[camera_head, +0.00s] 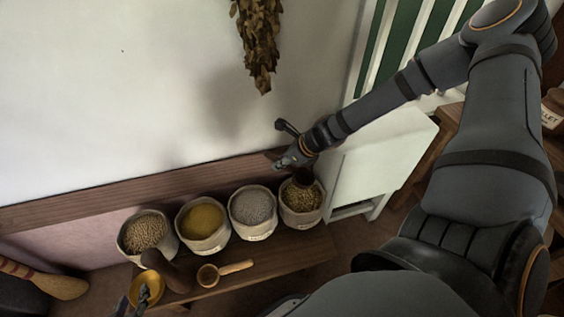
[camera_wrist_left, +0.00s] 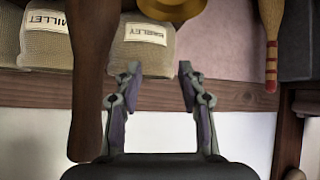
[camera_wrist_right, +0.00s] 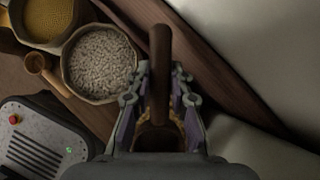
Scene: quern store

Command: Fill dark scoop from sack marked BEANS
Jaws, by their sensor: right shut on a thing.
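My right gripper (camera_head: 290,157) is shut on the dark scoop (camera_head: 302,178), just above the rightmost sack (camera_head: 301,208), which holds greenish-yellow contents. The label on this sack is too small to read. In the right wrist view the scoop's dark handle (camera_wrist_right: 161,60) rises between the fingers, and its bowl is partly hidden by the gripper. I cannot tell whether the scoop holds anything. My left gripper (camera_wrist_left: 159,70) is open and empty, low at the bench's left front by a brass-coloured bowl (camera_head: 147,288).
The other sacks are beige (camera_head: 145,233), yellow (camera_head: 203,221) and grey (camera_head: 253,208). A lighter wooden scoop (camera_head: 208,274) lies in front of them. A dark brown tool (camera_head: 180,272) lies beside the brass bowl. A white cabinet (camera_head: 375,150) stands right of the bench; wall behind.

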